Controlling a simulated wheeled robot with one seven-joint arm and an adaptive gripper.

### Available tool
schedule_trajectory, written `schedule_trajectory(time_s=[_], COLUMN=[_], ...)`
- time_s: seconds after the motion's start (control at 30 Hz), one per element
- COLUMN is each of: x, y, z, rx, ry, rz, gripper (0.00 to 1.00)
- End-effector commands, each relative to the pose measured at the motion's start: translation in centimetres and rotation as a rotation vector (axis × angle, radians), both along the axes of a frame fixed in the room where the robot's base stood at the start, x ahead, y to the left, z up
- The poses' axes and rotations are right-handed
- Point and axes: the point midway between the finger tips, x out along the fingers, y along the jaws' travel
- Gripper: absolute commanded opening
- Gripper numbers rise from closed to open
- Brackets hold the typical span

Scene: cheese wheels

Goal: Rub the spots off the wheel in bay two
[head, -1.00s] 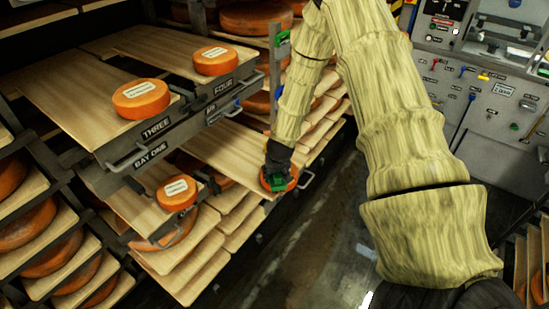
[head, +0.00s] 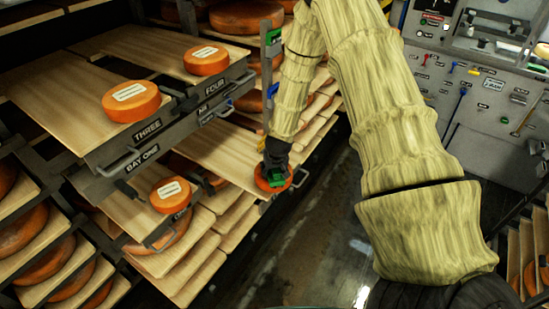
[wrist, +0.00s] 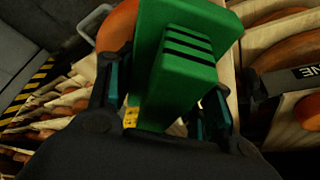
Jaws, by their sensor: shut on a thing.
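My gripper (head: 275,164) is shut on a green block-like tool (head: 277,177), which has dark stripes in the wrist view (wrist: 185,55). The tool is over an orange cheese wheel (head: 262,184) at the front end of a lower wooden board (head: 215,150). It looks to be against the wheel's top, but I cannot tell contact for sure. The tool and gripper hide much of that top, and I make out no spots. A bit of the wheel shows behind the tool in the wrist view (wrist: 117,27). I cannot read a bay two label.
Labelled wheels stand on the upper boards marked THREE (head: 131,101) and FOUR (head: 206,60), and one on the lower left board (head: 171,194). A metal handle (head: 300,177) sticks out beside the wheel under my gripper. The aisle floor (head: 315,230) to the right is clear.

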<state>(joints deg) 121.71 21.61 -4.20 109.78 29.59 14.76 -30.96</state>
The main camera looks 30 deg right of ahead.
Motion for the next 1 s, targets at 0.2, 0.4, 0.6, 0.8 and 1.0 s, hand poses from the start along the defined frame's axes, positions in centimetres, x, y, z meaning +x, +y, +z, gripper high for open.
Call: schedule_trajectory(time_s=[0.2,0.4,0.6,0.8,1.0], x=[-0.2,-0.3,-0.2,-0.1,-0.1], y=[1.4,1.2,1.3,1.4,1.5], z=[0.8,3.5,5.4,7.2,8.3], rx=[0.000,0.000,-0.001,0.000,0.000], ry=[0.000,0.000,-0.001,-0.002,0.000], rz=[-0.002,-0.004,-0.001,-0.002,0.001], gripper=[0.29,0.29,0.29,0.29,0.29])
